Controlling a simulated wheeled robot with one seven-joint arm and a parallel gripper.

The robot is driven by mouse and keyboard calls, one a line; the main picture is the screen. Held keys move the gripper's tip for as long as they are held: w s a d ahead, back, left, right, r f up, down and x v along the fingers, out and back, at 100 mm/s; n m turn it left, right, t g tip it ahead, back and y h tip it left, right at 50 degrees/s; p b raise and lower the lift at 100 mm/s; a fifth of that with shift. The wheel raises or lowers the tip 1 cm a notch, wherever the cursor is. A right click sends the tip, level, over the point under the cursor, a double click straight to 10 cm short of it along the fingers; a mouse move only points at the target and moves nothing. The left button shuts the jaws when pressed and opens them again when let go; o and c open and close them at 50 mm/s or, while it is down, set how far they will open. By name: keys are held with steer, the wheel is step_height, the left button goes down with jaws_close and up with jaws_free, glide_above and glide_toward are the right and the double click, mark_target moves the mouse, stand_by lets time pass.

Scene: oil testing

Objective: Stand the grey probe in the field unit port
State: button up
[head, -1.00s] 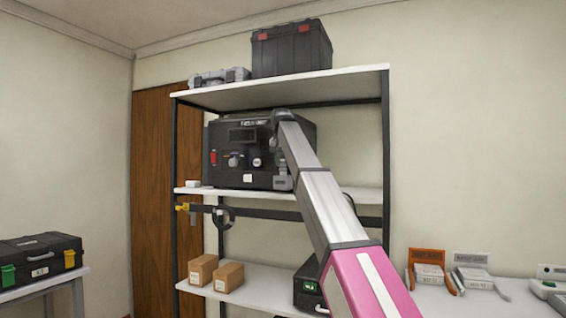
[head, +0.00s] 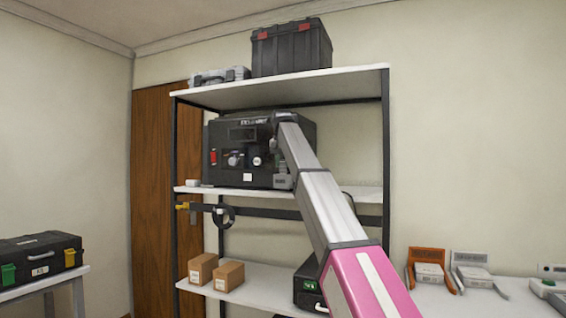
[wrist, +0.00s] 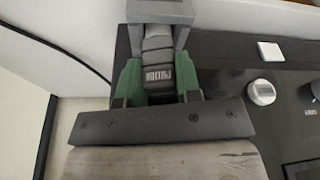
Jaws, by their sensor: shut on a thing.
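The field unit (head: 222,174) is a black box with a dark front panel on the middle shelf. Its grey port block (head: 284,182) is at the lower right of the panel. In the wrist view the port block (wrist: 160,10) is at the top edge. My gripper (wrist: 157,80), with green fingers, is shut on the dark grey probe (wrist: 158,72), which has pale lettering. The probe points towards the port block and its far end meets or overlaps it. I cannot tell how deep it sits. In the head view my arm partly hides the gripper and probe.
The panel carries a round white knob (wrist: 261,92) and a white square label (wrist: 270,51) beside the gripper. The upper shelf (head: 280,89) is close above the unit. A black and red case (head: 291,50) stands on it. Cardboard boxes (head: 229,276) are on the lower shelf.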

steer(key=shift+f, duration=0.1)
steer(key=o, duration=0.7)
steer(key=shift+c, duration=0.2)
steer(key=v, duration=1.1)
stand_by(0.6)
